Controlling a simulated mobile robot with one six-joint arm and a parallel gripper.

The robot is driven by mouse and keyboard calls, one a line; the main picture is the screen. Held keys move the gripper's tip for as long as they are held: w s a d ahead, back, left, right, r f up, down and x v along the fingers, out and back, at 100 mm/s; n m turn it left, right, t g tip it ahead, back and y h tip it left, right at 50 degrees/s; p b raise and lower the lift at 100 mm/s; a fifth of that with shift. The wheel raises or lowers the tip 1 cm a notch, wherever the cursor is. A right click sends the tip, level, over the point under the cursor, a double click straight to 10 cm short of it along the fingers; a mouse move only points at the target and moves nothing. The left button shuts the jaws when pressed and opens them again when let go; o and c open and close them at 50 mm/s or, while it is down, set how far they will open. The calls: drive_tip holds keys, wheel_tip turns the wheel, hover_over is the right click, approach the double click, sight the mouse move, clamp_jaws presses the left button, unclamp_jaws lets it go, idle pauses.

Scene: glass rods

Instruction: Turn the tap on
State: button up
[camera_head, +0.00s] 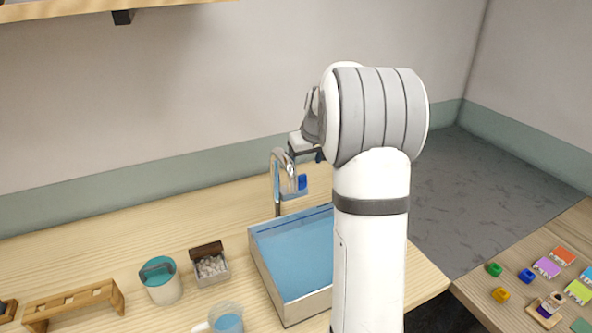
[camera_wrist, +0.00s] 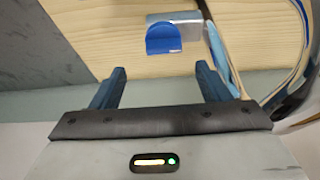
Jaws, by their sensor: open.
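The tap (camera_head: 277,185) is a silver curved spout standing at the back edge of the sink (camera_head: 262,268). Its blue lever (camera_head: 302,182) shows just right of the spout. In the wrist view the blue lever (camera_wrist: 165,39) sits on a silver block, ahead of and between the two fingers. My gripper (camera_wrist: 159,75) is open and empty, with a gap between its fingertips and the lever. In the head view my gripper (camera_head: 306,156) is just above the lever, partly hidden by my arm. My arm also hides the right part of the sink.
A mug (camera_head: 228,322) with blue contents, a box of pale pieces (camera_head: 212,268), a teal-lidded canister (camera_head: 161,282) and a wooden rack (camera_head: 75,299) stand left of the sink. A side table at right holds several coloured pieces. The counter behind the sink is mostly clear.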

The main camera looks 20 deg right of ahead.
sight(299, 176)
drive_tip(key=x, duration=0.2)
drive_tip(key=p+x, duration=0.1)
drive_tip(key=x, duration=0.4)
drive_tip(key=shift+a, duration=0.3)
drive_tip(key=shift+c, duration=0.4)
